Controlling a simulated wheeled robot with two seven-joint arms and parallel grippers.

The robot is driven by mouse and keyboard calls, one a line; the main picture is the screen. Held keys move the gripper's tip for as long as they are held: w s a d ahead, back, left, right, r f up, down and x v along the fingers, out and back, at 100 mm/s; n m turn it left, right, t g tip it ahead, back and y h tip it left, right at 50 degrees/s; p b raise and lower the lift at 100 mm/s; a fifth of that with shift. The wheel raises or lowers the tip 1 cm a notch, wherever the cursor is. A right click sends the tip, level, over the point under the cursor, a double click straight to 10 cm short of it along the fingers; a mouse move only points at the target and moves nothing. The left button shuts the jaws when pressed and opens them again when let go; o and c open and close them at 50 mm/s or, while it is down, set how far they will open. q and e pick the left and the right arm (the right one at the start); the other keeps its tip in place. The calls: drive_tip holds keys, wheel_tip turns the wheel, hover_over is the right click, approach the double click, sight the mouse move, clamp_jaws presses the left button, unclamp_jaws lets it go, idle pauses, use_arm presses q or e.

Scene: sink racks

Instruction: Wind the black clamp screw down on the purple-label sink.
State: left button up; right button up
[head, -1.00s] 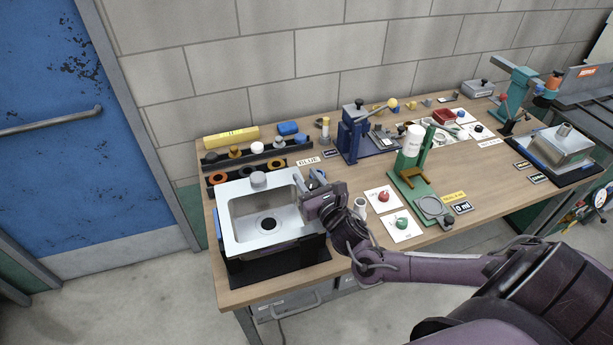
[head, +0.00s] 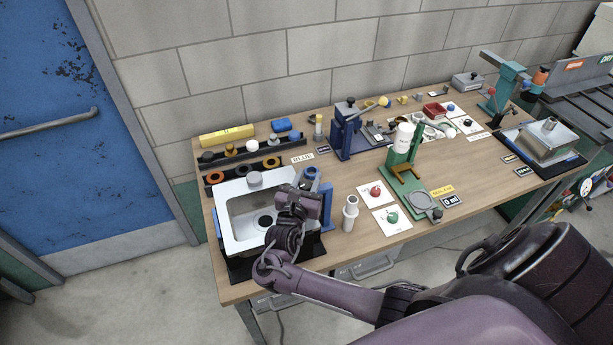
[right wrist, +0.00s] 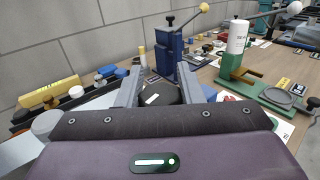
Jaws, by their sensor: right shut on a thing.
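The steel sink (head: 229,205) sits at the left of the bench in the head view, in a dark stand with blue parts at its right side. I cannot make out its purple label. My right gripper (right wrist: 160,88) is at the sink's right rim. In the right wrist view its two fingers are shut on the round black clamp screw (right wrist: 163,96), which has a white mark on top. In the head view the gripper body hides the screw and part of the rim. My left gripper is out of view.
A white fitting (head: 350,213) stands just right of the gripper. A green press (head: 402,170) and a blue press (head: 345,132) stand farther right and behind. Racks of rings and caps (head: 248,168) lie behind the sink. A second basin (head: 548,148) lies at the far right.

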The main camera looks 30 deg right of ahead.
drive_tip(key=shift+w+d+r+m+g+h, duration=0.15)
drive_tip(key=shift+r+m+g+h, duration=0.25)
drive_tip(key=shift+g+h, duration=0.1)
drive_tip(key=o, duration=1)
drive_tip(key=shift+f, duration=0.15)
drive_tip(key=shift+c, duration=0.2)
drive_tip(key=shift+f, duration=0.1)
drive_tip(key=b+v, duration=0.1)
drive_tip(key=v, duration=0.7)
